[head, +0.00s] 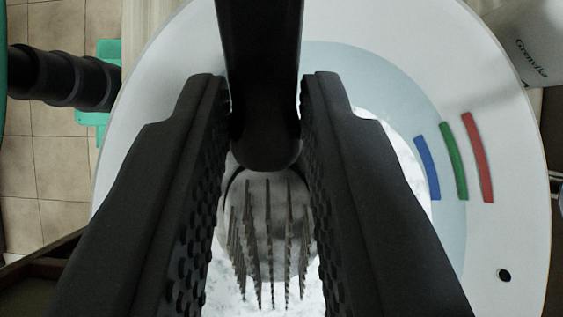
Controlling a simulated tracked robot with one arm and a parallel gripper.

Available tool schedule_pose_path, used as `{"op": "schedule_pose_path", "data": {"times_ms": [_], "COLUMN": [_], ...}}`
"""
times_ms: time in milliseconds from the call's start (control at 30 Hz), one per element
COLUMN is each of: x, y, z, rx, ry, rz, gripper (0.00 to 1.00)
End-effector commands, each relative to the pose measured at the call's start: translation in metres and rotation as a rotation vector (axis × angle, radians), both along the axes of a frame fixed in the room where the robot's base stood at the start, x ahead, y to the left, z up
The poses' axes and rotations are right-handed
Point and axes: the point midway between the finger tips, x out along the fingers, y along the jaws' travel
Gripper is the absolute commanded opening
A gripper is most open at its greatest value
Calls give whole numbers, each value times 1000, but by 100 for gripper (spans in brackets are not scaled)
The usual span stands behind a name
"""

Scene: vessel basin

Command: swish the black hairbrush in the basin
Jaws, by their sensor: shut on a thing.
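The black hairbrush (265,80) is held between the two dark textured fingers of my gripper (265,110). Its handle reaches up past the top edge of the head view, and its bristles (268,235) point toward the bottom of the picture. The white basin (400,50) lies below, with a pale blue inner band and a bright, foamy-looking patch around the bristles. I cannot tell how far the bristles reach into it. My fingers hide much of the basin's lower part.
Blue (427,168), green (453,160) and red (478,157) bars mark the basin's right side, above a small dark hole (504,275). A white container (525,45) with lettering stands at top right. Tiled floor (45,170) and a green object (108,65) show at left.

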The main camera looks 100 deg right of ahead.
Motion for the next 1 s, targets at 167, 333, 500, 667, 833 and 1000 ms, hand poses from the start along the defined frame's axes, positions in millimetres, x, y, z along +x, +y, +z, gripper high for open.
{"op": "schedule_pose_path", "data": {"times_ms": [167,333,500,667,833,1000], "x": [0,0,0,0,0,0], "y": [0,-1,-1,0,0,0], "z": [1,12,27,31,30,30], "rx": [0,0,0,0,0,0], "ry": [0,0,0,1,0,0], "rz": [0,-1,-1,-1,0,0], "gripper": [0,0,0,0,0,0]}}
